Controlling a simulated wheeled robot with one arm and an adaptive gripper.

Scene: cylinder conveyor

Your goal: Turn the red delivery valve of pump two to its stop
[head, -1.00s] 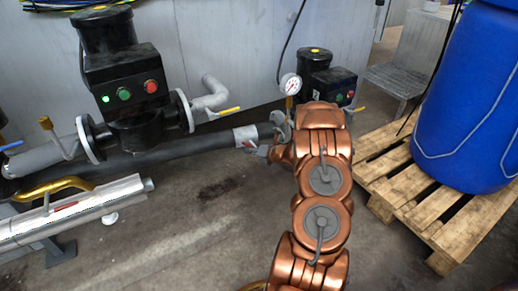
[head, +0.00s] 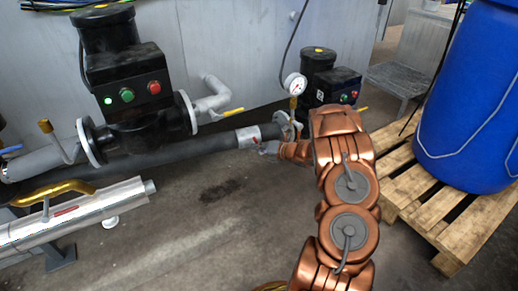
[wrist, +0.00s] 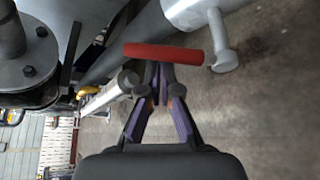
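A red valve handle (wrist: 163,53) lies crosswise just beyond my fingertips in the wrist view. My gripper (wrist: 161,75) has its two purple-padded fingers drawn together at the tips, close to the middle of the handle. I cannot tell whether they touch it, and nothing shows clearly between them. In the head view my gripper (head: 267,149) is at the pipe beside the smaller black pump (head: 318,72). There the handle is too small to make out clearly.
A larger black pump (head: 125,75) stands at the left. A pressure gauge (head: 296,84) rises near my gripper. A silver pipe (head: 100,212) with a red lever (head: 66,211) runs at lower left. A blue barrel (head: 475,95) stands on a wooden pallet (head: 425,205) at right.

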